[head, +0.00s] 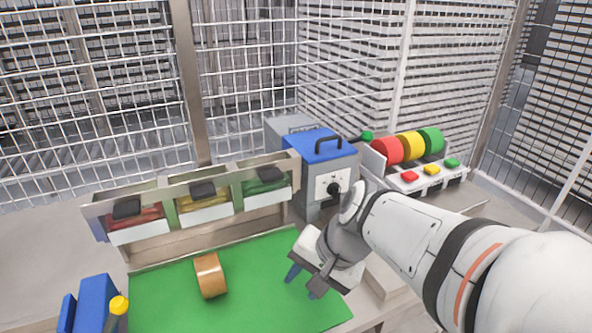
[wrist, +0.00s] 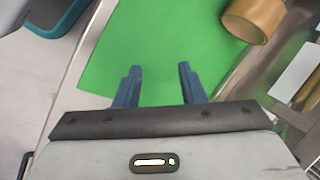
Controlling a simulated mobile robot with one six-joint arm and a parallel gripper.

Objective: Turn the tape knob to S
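A grey box with a blue lid and a black handle (head: 322,146) stands at the back, right of the bins. A round black knob (head: 334,189) sits on its pale front panel. The marks around the knob are too small to read, so I cannot tell its setting. My gripper (head: 302,284) is in front of the box and lower, above the right part of a green mat (head: 165,295). Its two blue fingers are apart with nothing between them, as the wrist view also shows (wrist: 160,72). The knob is not in the wrist view.
A brown tape roll (head: 209,276) stands on the mat. Bins with red, yellow and green contents (head: 203,202) stand behind it. Red, yellow and green rolls (head: 410,146) with buttons stand at the back right. A blue holder with a yellow-topped item (head: 96,302) is front left. Wire fencing surrounds the bench.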

